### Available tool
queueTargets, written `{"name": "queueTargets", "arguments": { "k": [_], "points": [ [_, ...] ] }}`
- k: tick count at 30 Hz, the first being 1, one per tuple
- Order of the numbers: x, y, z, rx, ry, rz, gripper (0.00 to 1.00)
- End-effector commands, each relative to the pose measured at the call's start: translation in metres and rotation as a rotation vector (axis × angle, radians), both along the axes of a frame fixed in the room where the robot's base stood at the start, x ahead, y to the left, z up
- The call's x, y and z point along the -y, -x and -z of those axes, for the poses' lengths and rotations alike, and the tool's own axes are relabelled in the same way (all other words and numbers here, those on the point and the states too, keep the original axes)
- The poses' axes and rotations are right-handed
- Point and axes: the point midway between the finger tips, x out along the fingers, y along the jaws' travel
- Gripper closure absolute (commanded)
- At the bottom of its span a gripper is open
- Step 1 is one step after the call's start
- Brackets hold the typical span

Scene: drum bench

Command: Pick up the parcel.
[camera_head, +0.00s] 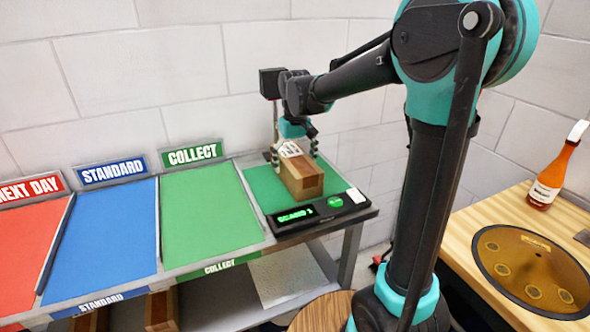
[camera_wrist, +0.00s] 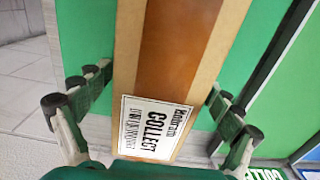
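In the wrist view the parcel (camera_wrist: 180,50) has a white label reading COLLECT on top. My gripper (camera_head: 294,150) is over the far end of the parcel, pointing down. In the wrist view my gripper (camera_wrist: 161,85) is open, with one finger on each side of the parcel. A narrow gap seems to show beside each fingertip. The parcel's underside is hidden.
Left of the pad lie a green COLLECT bay (camera_head: 208,215), a blue STANDARD bay (camera_head: 103,240) and a red NEXT DAY bay (camera_head: 28,250). A black scanner console (camera_head: 318,211) fronts the pad. A wooden table (camera_head: 480,215) at right holds an orange bottle (camera_head: 553,178) and a drum (camera_head: 530,270).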

Motion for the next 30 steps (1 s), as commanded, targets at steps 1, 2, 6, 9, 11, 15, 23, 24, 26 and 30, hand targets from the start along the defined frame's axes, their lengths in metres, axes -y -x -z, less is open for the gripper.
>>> {"name": "queueTargets", "arguments": {
  "k": [1, 2, 6, 9, 11, 15, 23, 24, 26, 30],
  "points": [
    [0.000, 0.000, 0.000, 0.000, 0.000, 0.000, 0.20],
    [0.000, 0.000, 0.000, 0.000, 0.000, 0.000, 0.24],
    [0.000, 0.000, 0.000, 0.000, 0.000, 0.000, 0.41],
    [0.000, 0.000, 0.000, 0.000, 0.000, 0.000, 0.53],
    [0.000, 0.000, 0.000, 0.000, 0.000, 0.000, 0.61],
    [0.000, 0.000, 0.000, 0.000, 0.000, 0.000, 0.78],
    [0.000, 0.000, -0.001, 0.000, 0.000, 0.000, 0.85],
    [0.000, 0.000, -0.002, 0.000, 0.000, 0.000, 0.85],
    [0.000, 0.000, -0.004, 0.000, 0.000, 0.000, 0.85],
    [0.000, 0.000, -0.019, 0.000, 0.000, 0.000, 0.85]
  ]
}}
